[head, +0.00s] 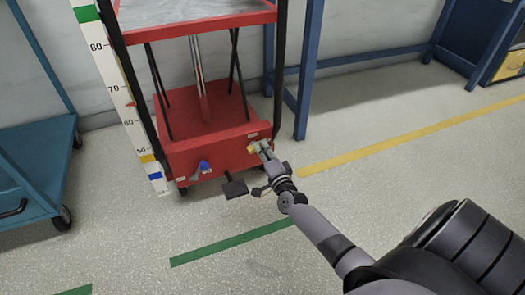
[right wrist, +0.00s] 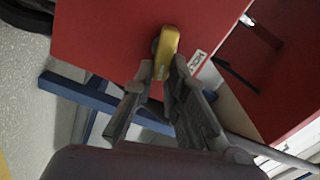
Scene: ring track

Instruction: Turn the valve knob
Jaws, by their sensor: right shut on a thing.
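A yellow valve knob (head: 252,149) sits on the front face of the red lift cart (head: 210,150), near its right side. In the right wrist view the yellow knob (right wrist: 168,43) stands out from the red panel. My right gripper (head: 262,149) reaches it from the right. In the right wrist view its fingertips (right wrist: 162,72) are shut on the knob's near end, one on each side. A blue knob (head: 204,166) sits on the same panel, further left. My left gripper is not in view.
A black pedal (head: 235,188) sticks out low in front of the cart, beside my right wrist. A blue trolley (head: 25,185) stands at left. A ruled post (head: 125,95) rises at the cart's left edge. The floor at right is clear.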

